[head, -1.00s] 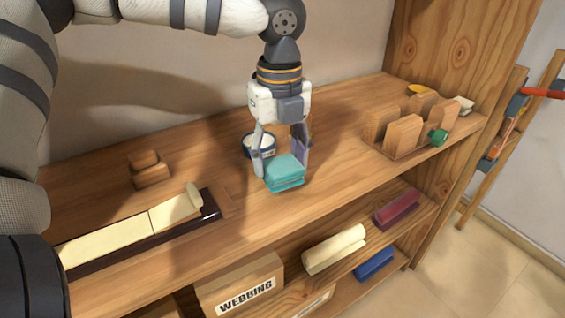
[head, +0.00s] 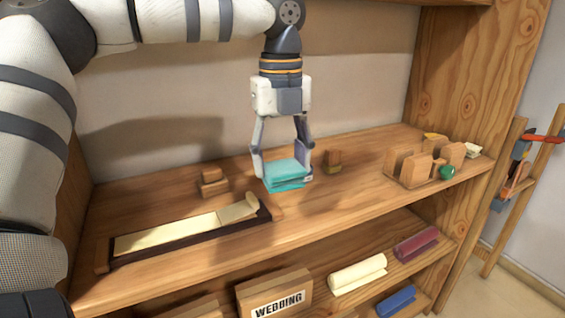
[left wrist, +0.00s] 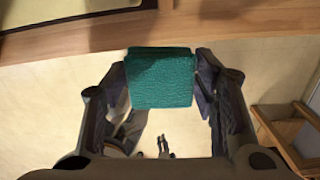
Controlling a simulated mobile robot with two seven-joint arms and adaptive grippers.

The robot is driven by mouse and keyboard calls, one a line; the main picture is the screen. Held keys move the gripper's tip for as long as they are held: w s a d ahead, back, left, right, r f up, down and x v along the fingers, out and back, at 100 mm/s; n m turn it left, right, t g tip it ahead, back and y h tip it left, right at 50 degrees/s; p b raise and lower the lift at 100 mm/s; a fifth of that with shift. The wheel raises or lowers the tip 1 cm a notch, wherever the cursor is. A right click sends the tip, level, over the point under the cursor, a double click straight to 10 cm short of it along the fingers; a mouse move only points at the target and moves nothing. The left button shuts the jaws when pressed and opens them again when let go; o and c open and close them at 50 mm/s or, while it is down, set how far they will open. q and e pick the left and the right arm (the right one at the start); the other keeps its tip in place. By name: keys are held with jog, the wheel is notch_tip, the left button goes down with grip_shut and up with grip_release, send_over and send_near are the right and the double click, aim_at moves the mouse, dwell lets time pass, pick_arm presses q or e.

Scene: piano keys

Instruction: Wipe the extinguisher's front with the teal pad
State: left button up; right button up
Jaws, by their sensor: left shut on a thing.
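The teal pad (head: 287,175) is a folded, block-like cloth held between the fingertips of my left gripper (head: 283,164). In the left wrist view the pad (left wrist: 160,78) fills the gap between both fingers, with the shelf edge above it and pale floor below. The gripper is shut on it and points downward, with the pad apparently held off the shelf near its front edge. I cannot see an extinguisher in either view. My right gripper is not in view.
The wooden shelf (head: 225,255) carries a long dark tray (head: 190,232), small wooden blocks (head: 213,183) and a wooden rack (head: 410,166) with a green item.

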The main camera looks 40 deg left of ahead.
pick_arm(q)
jog(key=o, duration=0.5)
jog(key=shift+w, duration=0.1)
jog(key=shift+c, duration=0.2)
jog(key=c, duration=0.5)
